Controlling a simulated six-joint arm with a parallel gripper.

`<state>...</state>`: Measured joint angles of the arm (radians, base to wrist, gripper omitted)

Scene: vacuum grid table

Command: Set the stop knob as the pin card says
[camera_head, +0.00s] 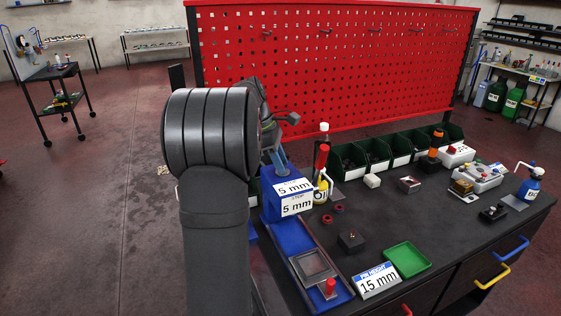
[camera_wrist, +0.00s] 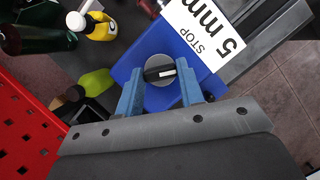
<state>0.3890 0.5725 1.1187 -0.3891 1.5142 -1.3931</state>
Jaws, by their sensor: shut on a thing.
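The stop knob (camera_wrist: 158,73) is a round grey disc with a black bar and a white mark at the bar's right end in the wrist view. It sits on a blue block (camera_head: 268,208). My gripper (camera_wrist: 161,80) has its blue fingers shut on either side of the knob. The stop label (camera_wrist: 205,30) on the block reads "STOP 5 mm". The pin card (camera_head: 377,281) at the table's front reads "PIN HEIGHT 15 mm".
A blue tray (camera_head: 287,255) with a grey plate and a red-topped pin (camera_head: 330,286) lies before the block. A yellow bottle (camera_head: 321,190) stands close right of it. Green bins line the back.

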